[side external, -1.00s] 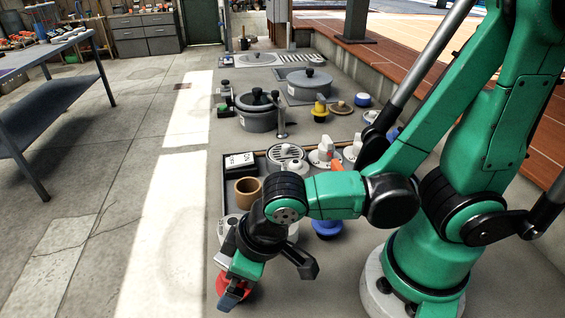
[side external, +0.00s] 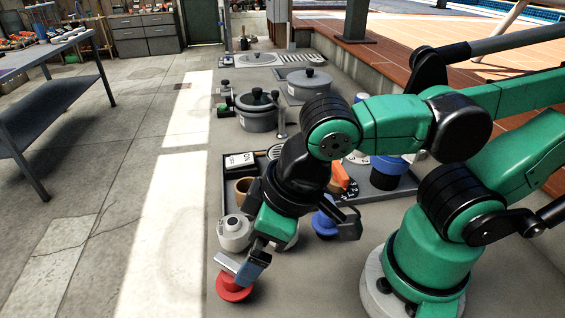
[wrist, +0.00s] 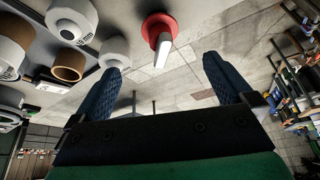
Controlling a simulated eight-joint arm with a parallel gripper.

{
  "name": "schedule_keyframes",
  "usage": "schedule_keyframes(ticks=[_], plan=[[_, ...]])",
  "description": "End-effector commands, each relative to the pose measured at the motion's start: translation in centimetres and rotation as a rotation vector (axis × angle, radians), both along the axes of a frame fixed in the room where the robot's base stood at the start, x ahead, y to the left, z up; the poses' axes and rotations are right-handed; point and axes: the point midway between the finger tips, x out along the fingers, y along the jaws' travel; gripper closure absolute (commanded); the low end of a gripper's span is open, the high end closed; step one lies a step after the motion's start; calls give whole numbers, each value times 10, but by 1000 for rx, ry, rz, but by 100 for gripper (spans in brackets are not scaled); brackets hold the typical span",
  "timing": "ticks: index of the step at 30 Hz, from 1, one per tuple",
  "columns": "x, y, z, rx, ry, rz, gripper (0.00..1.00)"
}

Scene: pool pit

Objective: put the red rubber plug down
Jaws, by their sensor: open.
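The red rubber plug (side external: 234,291) sits on the grey deck at the near left, close to the deck's edge. In the wrist view its round red base (wrist: 152,22) and pale upright handle show beyond the fingertips. My gripper (side external: 246,264) is just above and beside the plug, and in the side view it partly hides the plug's top. In the wrist view my gripper (wrist: 163,75) has its two blue fingers wide apart, with nothing between them. The plug is clear of both fingers there.
A white-grey round fitting (side external: 234,232) stands just behind the plug. A brown cup (side external: 243,190), a blue-based piece (side external: 325,225) and other fittings crowd a dark tray. A lidded grey pot (side external: 260,112) stands farther back. Bare deck lies in front of and right of the plug.

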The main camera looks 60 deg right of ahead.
Motion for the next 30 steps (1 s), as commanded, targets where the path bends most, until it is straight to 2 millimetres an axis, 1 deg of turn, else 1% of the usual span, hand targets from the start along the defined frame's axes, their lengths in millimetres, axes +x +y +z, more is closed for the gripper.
schedule_keyframes(ticks=[3, 10, 12, 14, 17, 18, 20, 21, 24, 25, 27, 30], plan=[[-4, -1, 12, 0, 0, 1, 0], [-9, -4, 25, 0, -1, 0, 0], [-5, -7, 26, 6, -6, -19, 0], [4, -14, 25, 15, -19, -53, 0], [29, -36, 22, 38, -62, -144, 0], [39, -47, 21, 46, -84, -184, 0], [52, -65, 20, 52, -119, -240, 0], [59, -77, 19, 54, -141, -275, 0], [71, -103, 17, 51, -189, -346, 0], [73, -109, 17, 50, -200, -361, 0], [77, -119, 17, 47, -218, -384, 0], [78, -124, 17, 44, -226, -393, 0]])
